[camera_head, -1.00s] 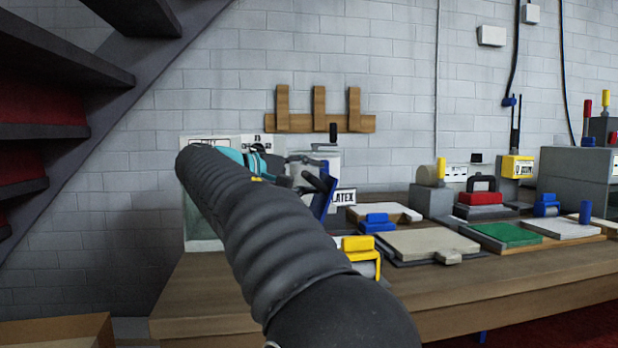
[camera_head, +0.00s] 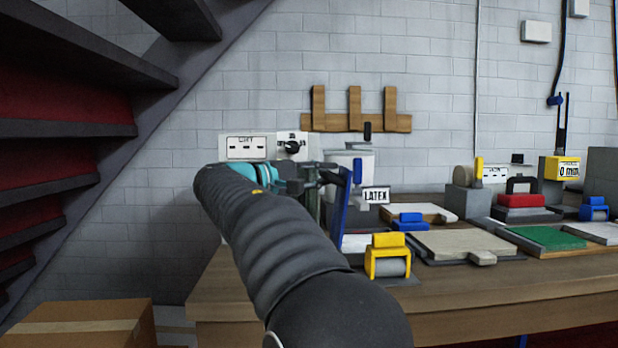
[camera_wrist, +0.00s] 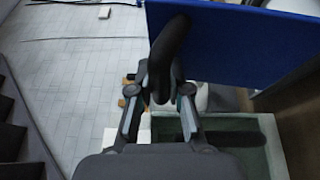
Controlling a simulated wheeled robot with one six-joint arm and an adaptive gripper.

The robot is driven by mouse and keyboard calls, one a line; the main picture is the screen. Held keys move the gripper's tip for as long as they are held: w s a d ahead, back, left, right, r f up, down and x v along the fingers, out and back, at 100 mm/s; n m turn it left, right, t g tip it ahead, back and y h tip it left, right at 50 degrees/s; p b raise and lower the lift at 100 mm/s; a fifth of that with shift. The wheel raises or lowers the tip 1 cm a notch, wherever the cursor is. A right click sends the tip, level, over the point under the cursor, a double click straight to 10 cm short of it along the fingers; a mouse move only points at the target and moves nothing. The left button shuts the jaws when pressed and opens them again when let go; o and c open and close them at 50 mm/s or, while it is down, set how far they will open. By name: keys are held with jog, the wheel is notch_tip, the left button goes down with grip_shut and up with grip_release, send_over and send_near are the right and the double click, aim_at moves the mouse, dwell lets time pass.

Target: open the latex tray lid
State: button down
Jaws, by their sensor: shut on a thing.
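The latex tray lid is a blue panel (camera_wrist: 240,40) standing up on edge in the wrist view. In the head view the lid shows as a thin, nearly upright blue strip (camera_head: 346,205). My gripper (camera_wrist: 160,90) is shut on the lid's dark handle (camera_wrist: 170,50). In the head view my gripper (camera_head: 310,180) is just left of the lid, partly behind my arm. The pale tray with a green inside (camera_wrist: 278,150) lies open below my gripper in the wrist view. My arm hides most of the tray in the head view. A LATEX label (camera_head: 376,195) shows right of the lid.
A wooden bench (camera_head: 480,300) carries a yellow-framed roller (camera_head: 388,257), a beige board (camera_head: 455,244) and a green pad (camera_head: 545,238). A white bucket (camera_head: 350,160) stands behind the lid. A cardboard box (camera_head: 90,325) and stairs (camera_head: 60,130) are at left.

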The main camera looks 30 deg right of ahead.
jog(key=shift+w+a+f, duration=0.15)
jog(key=shift+w+a, duration=0.1)
jog(key=shift+a, duration=0.4)
jog(key=c, duration=1.1)
grip_release()
jog(key=shift+a, duration=0.15)
jog(key=a, duration=1.1)
jog(key=shift+w+a+f, duration=0.3)
jog(key=shift+a+f, duration=0.1)
